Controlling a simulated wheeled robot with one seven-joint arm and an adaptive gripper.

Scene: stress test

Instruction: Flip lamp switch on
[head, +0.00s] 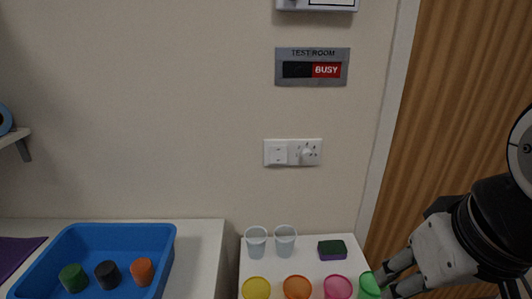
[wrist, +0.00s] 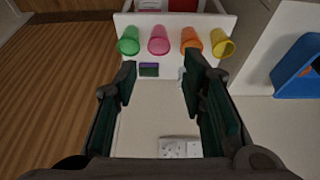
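A white switch plate (head: 293,152) is on the beige wall. A square rocker switch (head: 278,154) is on its left half and a round dial (head: 307,153) on its right half. The plate (wrist: 180,147) also shows upside down at the bottom of the wrist view, partly cut by the right finger. The rocker's position is too small to tell. No lamp is clearly in view. My gripper (head: 388,280) is at the lower right, below and right of the plate, beside the green cup. In the wrist view my gripper (wrist: 158,76) is open and empty, its fingers wide apart.
A white surface below the plate holds green (head: 369,286), pink (head: 338,288), orange (head: 297,288) and yellow cups (head: 256,289), two clear cups (head: 256,242) and a sponge (head: 332,250). A blue tray (head: 120,230) is left. A "BUSY" sign (head: 312,67) hangs above.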

